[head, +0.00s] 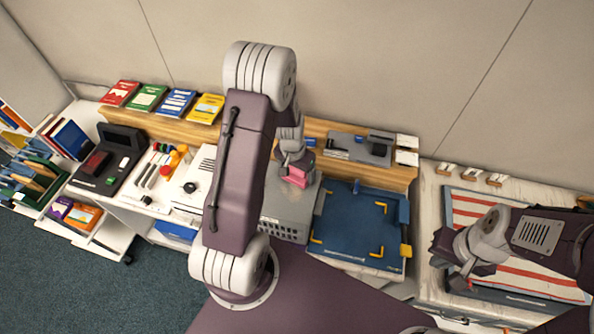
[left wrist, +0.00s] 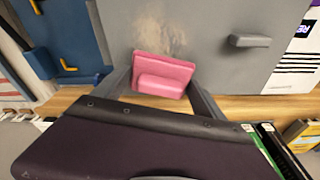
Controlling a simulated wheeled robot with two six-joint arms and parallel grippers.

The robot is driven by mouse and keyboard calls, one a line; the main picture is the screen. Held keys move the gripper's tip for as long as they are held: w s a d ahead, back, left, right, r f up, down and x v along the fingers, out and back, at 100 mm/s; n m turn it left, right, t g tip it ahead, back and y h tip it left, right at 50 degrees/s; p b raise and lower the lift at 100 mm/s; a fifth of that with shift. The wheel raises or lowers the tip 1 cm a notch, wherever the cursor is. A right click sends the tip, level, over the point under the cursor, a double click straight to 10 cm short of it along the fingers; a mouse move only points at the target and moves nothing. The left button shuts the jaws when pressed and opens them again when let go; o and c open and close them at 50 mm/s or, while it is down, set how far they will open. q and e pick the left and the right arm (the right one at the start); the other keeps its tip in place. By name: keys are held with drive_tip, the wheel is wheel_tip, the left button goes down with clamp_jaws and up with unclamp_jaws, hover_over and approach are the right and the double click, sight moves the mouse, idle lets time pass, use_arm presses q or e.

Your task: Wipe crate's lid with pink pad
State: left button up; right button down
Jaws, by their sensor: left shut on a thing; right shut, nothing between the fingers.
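The pink pad (left wrist: 165,70) is held between the fingers of my left gripper (left wrist: 160,88) in the left wrist view. It is over the grey crate's lid (left wrist: 215,65); I cannot tell whether it touches. A pale dusty smudge (left wrist: 160,33) lies on the lid just beyond the pad. In the head view the pad (head: 298,179) shows under my left gripper (head: 296,172), at the crate's back. The crate (head: 288,228) has a slotted front and is partly hidden by my left arm. My right gripper (head: 447,262) is shut and empty, over the right-hand table.
A blue mat with yellow corner marks (head: 352,222) lies right of the crate. A dark handle (left wrist: 250,40) stands on the lid. A wooden shelf (head: 180,130) runs behind, with several coloured books. A red-striped panel (head: 475,205) lies on the right-hand table.

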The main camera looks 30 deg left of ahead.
use_arm(q)
drive_tip(key=shift+f, duration=0.25)
